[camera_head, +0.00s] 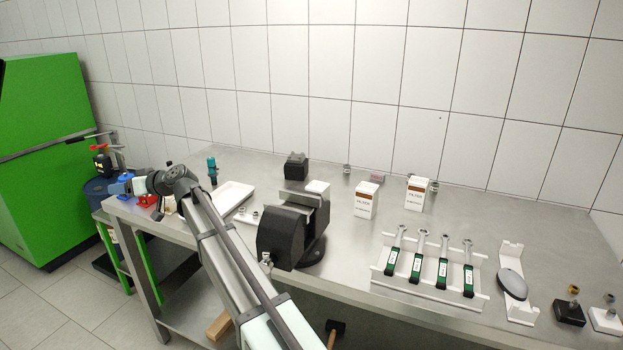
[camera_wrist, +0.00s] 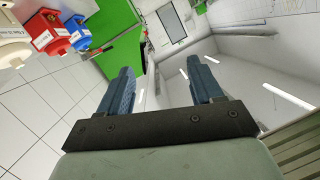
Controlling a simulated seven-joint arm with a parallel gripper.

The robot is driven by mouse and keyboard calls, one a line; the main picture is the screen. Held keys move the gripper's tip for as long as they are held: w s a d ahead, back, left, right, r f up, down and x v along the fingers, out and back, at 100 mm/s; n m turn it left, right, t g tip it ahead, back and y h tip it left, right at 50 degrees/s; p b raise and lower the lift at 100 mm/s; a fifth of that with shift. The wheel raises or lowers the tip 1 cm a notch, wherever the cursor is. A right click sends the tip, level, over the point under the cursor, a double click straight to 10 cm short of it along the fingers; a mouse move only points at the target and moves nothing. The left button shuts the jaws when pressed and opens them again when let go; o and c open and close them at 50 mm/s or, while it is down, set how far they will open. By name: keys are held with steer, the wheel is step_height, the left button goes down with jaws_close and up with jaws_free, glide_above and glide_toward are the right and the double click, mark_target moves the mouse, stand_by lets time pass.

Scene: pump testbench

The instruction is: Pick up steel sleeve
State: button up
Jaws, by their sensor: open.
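My gripper (camera_wrist: 163,75) is open and empty in the wrist view, with two blue fingers apart and open room beyond them. In the head view my arm reaches to the left end of the bench, where the gripper is small and hard to make out. No steel sleeve shows clearly in the wrist view. In the head view, small metallic ring-like parts stand at the back of the bench (camera_head: 347,169), behind the right filter box (camera_head: 434,186) and on a small white tray (camera_head: 242,211). I cannot tell which is the steel sleeve.
A black vise (camera_head: 290,235) stands mid-bench, close to my arm. Filter boxes (camera_head: 366,200), a wrench rack (camera_head: 430,285) and a white holder (camera_head: 517,308) are to its right. A green cabinet (camera_head: 50,150) stands left.

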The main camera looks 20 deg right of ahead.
steer(key=w+d+m+h, duration=0.1)
steer(key=w+d+h, duration=0.15)
steer(key=d, duration=1.15)
steer(key=w+d+t+h, duration=0.1)
steer(key=w+d, duration=0.3)
steer(key=d, duration=1)
steer(key=w+d+m+h, duration=0.1)
steer(key=w+d+h, duration=0.15)
steer(key=d, duration=1.15)
steer(key=m+g+h, duration=0.6)
steer(key=m+h, duration=0.2)
steer(key=m, duration=0.1)
glide_toward(435, 183)
steer(key=x, duration=0.4)
steer(key=shift+s+d+f, duration=0.1)
steer(key=shift+d+f, duration=0.1)
steer(key=shift+f, duration=0.1)
steer(key=shift+t, duration=0.3)
steer(key=shift+x, duration=2.95)
steer(key=shift+s+a, duration=0.15)
steer(key=shift+a, duration=0.05)
